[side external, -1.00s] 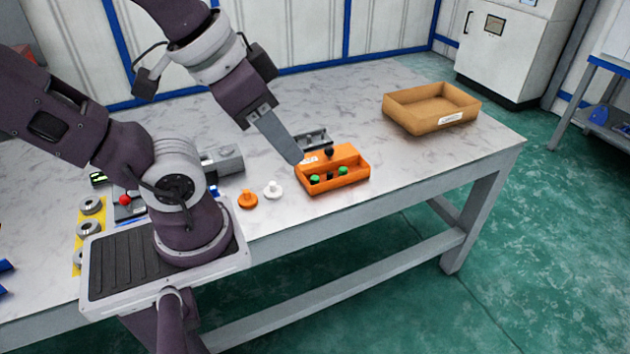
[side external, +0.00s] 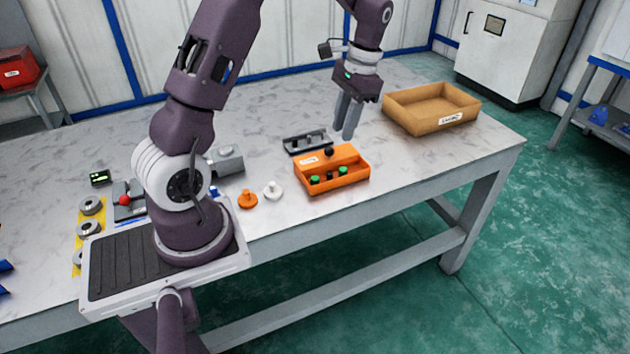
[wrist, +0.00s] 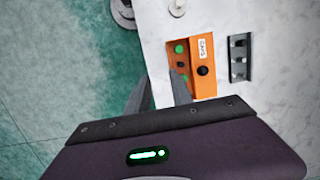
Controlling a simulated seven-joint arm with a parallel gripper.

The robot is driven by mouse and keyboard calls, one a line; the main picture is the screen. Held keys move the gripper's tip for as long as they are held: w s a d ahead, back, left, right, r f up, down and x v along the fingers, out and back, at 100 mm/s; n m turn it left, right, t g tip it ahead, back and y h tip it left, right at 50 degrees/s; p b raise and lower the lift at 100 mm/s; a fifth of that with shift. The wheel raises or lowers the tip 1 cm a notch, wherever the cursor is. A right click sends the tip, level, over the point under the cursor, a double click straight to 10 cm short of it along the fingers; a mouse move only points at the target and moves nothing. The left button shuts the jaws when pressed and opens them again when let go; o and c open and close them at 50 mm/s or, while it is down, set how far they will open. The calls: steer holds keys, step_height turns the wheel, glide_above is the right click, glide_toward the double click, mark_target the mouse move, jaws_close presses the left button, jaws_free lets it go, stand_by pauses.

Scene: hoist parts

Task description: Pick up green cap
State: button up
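Two green caps sit in the front tray of the orange box (side external: 352,179), one at the left (side external: 315,181) and one at the right (side external: 343,170). A dark cap (side external: 330,175) lies between them. In the wrist view one green cap (wrist: 179,49) shows clearly, and the other is partly hidden near a fingertip. My gripper (side external: 344,131) is above and behind the box's right end, pointing down. Its two fingers are apart with nothing between them; this also shows in the wrist view (wrist: 160,76).
A black knob (side external: 329,152) stands on the box's back part. A dark grey fixture (side external: 308,141) lies behind the box. A white part (side external: 272,190) and an orange part (side external: 248,199) stand to its left. A cardboard bin (side external: 430,118) is at the right. The table's front edge is close to the box.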

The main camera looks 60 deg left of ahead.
steer(key=g, duration=0.2)
glide_toward(315, 178)
steer(key=shift+a+f+h, duration=0.15)
steer(key=shift+f+h, duration=0.15)
steer(key=shift+f, duration=0.4)
steer(key=x, duration=0.7)
steer(key=shift+s+a+f, duration=0.15)
steer(key=shift+s+f, duration=0.05)
steer(key=shift+s, duration=0.05)
jaws_close()
